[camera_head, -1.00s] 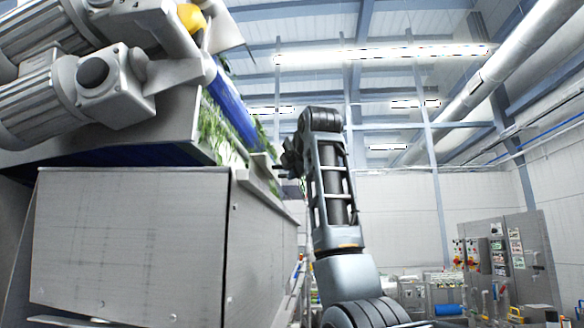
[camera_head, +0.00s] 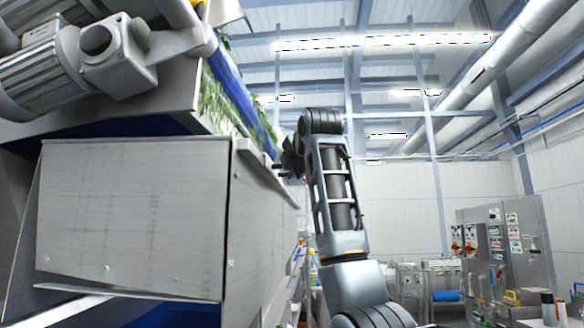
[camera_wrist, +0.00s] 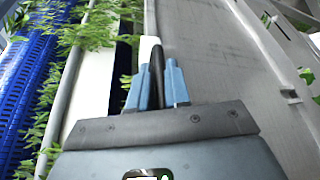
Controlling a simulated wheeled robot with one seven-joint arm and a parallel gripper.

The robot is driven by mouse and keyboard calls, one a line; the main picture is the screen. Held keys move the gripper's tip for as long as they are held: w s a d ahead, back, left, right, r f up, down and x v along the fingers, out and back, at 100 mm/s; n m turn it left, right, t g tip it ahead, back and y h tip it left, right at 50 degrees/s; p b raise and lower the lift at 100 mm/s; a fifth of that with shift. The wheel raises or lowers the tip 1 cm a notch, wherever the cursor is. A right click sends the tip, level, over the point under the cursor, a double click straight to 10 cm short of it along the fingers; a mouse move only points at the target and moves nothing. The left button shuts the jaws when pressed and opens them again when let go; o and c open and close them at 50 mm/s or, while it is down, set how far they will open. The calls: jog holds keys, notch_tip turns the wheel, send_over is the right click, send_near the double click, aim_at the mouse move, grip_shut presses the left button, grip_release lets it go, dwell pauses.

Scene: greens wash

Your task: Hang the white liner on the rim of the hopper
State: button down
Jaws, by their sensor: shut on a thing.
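In the wrist view, my gripper (camera_wrist: 157,88) has two blue fingers closed around a dark, slim piece (camera_wrist: 157,62). A small white part (camera_wrist: 148,46) shows just beyond the fingers; I cannot tell whether it belongs to the held piece. A long white strip (camera_wrist: 92,88) lies left of the fingers, between a grey rail and a dark gap; I cannot tell if it is the liner. In the head view, my gripper (camera_head: 284,165) is small and dark, beside the far upper edge of the grey metal housing (camera_head: 135,215). I cannot make out the hopper rim for certain.
A blue belt (camera_wrist: 28,85) with leafy greens (camera_wrist: 88,28) runs left of my gripper, and a grey metal wall (camera_wrist: 205,50) stands close on its right. Motors (camera_head: 125,55) overhang the housing at left. Control cabinets (camera_head: 505,245) stand far right.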

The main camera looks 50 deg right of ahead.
dwell(0.3)
jog(key=c, duration=1)
grip_release()
jog(key=shift+f, duration=0.1)
jog(key=b+v, duration=0.1)
jog(key=v, duration=0.6)
jog(key=shift+s+a+b, duration=0.25)
jog(key=shift+s+b, duration=0.1)
jog(key=shift+b, duration=0.05)
